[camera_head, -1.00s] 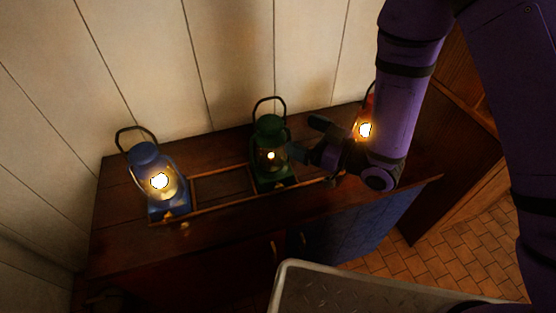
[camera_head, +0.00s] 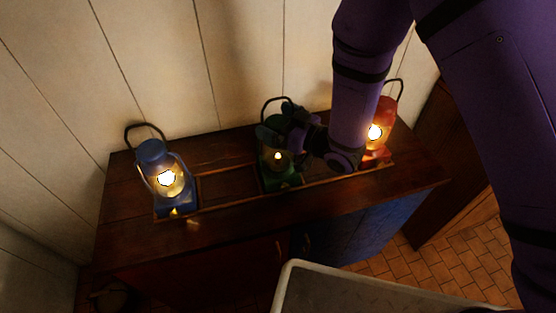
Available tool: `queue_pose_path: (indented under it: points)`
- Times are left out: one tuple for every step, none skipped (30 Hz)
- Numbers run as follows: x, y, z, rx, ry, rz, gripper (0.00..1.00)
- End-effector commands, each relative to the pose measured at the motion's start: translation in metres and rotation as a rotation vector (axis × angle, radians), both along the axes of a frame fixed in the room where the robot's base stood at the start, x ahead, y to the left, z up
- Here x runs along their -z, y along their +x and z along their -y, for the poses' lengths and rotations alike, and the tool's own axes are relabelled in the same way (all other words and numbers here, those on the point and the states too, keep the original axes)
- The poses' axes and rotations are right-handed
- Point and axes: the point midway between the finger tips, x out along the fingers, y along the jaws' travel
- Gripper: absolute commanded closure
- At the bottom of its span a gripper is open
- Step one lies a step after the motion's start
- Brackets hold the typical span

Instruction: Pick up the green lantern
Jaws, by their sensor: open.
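The green lantern (camera_head: 283,182) stands upright on the dark wooden cabinet top, between a blue and a red lantern. Its lit globe, green base and the dark carrying handle above show.
The blue lantern (camera_head: 152,151) stands to the left and the red lantern (camera_head: 385,112) to the right, behind my arm. A low wooden rail (camera_head: 225,202) runs along the cabinet top (camera_head: 240,228). A panelled wall (camera_head: 240,60) rises close behind.

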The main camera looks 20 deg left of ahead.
Motion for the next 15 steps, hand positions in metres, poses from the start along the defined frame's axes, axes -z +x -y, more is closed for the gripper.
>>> queue_pose_path:
  points:
    - [0.0001,0.0,-0.0001,0.0,0.0,0.0,0.0]
    - [0.0,0.0,0.0,0.0,0.0,0.0,0.0]
    - [0.0001,0.0001,0.0001,0.0,0.0,0.0,0.0]
    - [0.0,-0.0001,0.0002,0.0,0.0,0.0,0.0]
    - [0.0,-0.0001,0.0002,0.0,0.0,0.0,0.02]
    - [0.0,-0.0001,0.0002,0.0,0.0,0.0,0.11]
    - [0.0,-0.0001,0.0002,0.0,0.0,0.0,0.18]
    - [0.0,-0.0001,0.0003,0.0,0.0,0.0,0.25]
    - [0.0,-0.0001,0.0003,0.0,0.0,0.0,0.34]
    - [0.0,-0.0001,0.0003,0.0,0.0,0.0,0.41]
    - [0.0,-0.0002,0.0003,0.0,0.0,0.0,0.48]
    - [0.0,-0.0002,0.0003,0.0,0.0,0.0,0.57]
    - [0.0,-0.0002,0.0003,0.0,0.0,0.0,0.64]
    - [0.0,-0.0002,0.0003,0.0,0.0,0.0,0.71]
    - [0.0,-0.0002,0.0003,0.0,-0.001,0.0,0.8]
